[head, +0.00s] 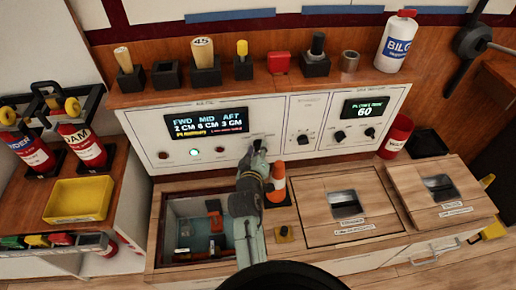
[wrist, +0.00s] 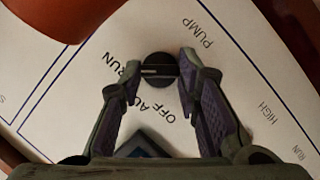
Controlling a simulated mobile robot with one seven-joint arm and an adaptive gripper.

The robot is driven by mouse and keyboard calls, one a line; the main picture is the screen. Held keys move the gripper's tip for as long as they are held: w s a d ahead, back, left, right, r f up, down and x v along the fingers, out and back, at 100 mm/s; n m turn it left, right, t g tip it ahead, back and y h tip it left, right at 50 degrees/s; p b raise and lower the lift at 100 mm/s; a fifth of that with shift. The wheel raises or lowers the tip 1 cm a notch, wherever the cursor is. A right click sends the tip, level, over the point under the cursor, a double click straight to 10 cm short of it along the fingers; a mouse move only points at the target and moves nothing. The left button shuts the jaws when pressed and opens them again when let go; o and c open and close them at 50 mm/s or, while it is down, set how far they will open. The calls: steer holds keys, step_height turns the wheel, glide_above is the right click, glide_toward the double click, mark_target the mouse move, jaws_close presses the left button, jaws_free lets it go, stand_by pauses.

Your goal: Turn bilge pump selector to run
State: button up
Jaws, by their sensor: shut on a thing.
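The pump selector is a round black knob (wrist: 160,71) with a pale line across it, on a white panel in the wrist view. The words OFF, AUTO (partly hidden) and RUN are printed around its lower and left side. The pale line lies nearly level in the picture; I cannot tell which end is the pointer. My gripper (wrist: 160,65) has a finger on each side of the knob and is shut on it. In the head view my gripper (head: 257,152) reaches the white bilge panel (head: 160,130) right of the FWD, MID, AFT display (head: 207,124) and mostly covers the knob.
An orange cone-shaped thing (head: 278,182) stands just right of my gripper. An open bilge well (head: 180,207) lies below and left. Two more knobs (head: 340,135) sit on the right panel by a display reading 60. A shelf above holds several tools and a BILGE bottle (head: 396,43).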

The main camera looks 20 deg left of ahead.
steer(key=shift+r, duration=0.1)
steer(key=o, duration=1.2)
steer(key=shift+c, duration=0.2)
steer(key=shift+f+b, duration=0.2)
steer(key=shift+b, duration=0.1)
